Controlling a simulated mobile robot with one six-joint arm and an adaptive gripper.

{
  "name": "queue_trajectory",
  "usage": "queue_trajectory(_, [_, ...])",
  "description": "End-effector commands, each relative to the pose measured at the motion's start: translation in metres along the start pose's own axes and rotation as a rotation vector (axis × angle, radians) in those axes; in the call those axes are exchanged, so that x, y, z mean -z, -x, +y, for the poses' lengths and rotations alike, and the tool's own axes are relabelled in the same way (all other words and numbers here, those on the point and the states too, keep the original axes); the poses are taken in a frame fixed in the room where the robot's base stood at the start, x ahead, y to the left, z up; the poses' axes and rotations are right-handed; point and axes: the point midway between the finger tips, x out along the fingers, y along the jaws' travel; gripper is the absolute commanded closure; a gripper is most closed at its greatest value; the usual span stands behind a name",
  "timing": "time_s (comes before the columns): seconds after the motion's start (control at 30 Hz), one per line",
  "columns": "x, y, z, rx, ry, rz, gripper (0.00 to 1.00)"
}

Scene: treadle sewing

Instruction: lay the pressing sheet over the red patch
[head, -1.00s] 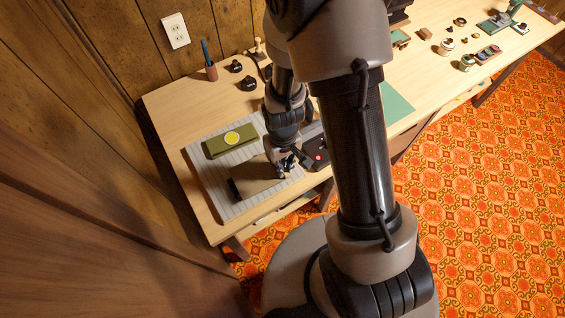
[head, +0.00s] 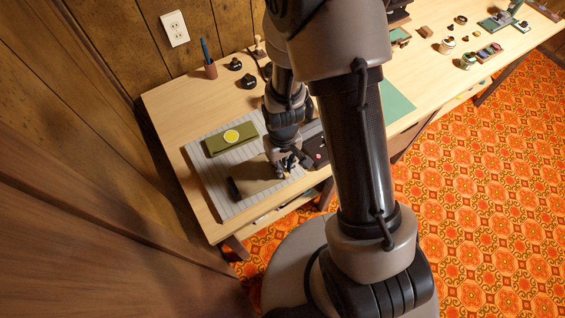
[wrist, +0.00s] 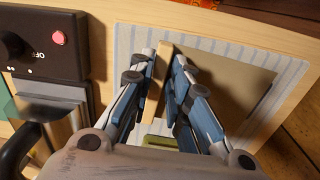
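The pressing sheet (head: 258,183) is a flat tan piece at the front of the striped pad; it also shows in the wrist view (wrist: 232,78). My gripper (head: 285,165) is at its right side. In the wrist view my gripper's fingers (wrist: 161,70) stand close on both sides of the sheet's narrow upright tan edge and seem to pinch it. An olive cloth block (head: 219,145) lies behind the sheet on the pad. The round patch on it (head: 232,137) looks yellow, not red, and is uncovered. A green bit shows low between the fingers in the wrist view.
The pad (head: 199,165) lies near the table's left front. A dark bar (head: 233,188) is at the sheet's left end. A black control box (wrist: 50,45) with a red button is beside the pad. A pen cup (head: 210,70) and small dark items stand at the back.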

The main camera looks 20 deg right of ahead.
Motion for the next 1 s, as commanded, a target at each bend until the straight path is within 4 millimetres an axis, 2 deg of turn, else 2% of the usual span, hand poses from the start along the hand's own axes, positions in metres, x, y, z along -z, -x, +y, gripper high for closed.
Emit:
queue_trajectory(0.23, [0.000,0.000,0.000,0.000,0.000,0.000,0.64])
queue_trajectory(0.63, [0.000,0.006,0.000,0.000,0.000,0.001,0.64])
queue_trajectory(0.77, [0.001,0.024,0.000,-0.001,0.000,0.005,0.64])
queue_trajectory(1.0, [0.001,0.075,0.000,-0.001,0.000,0.006,0.64])
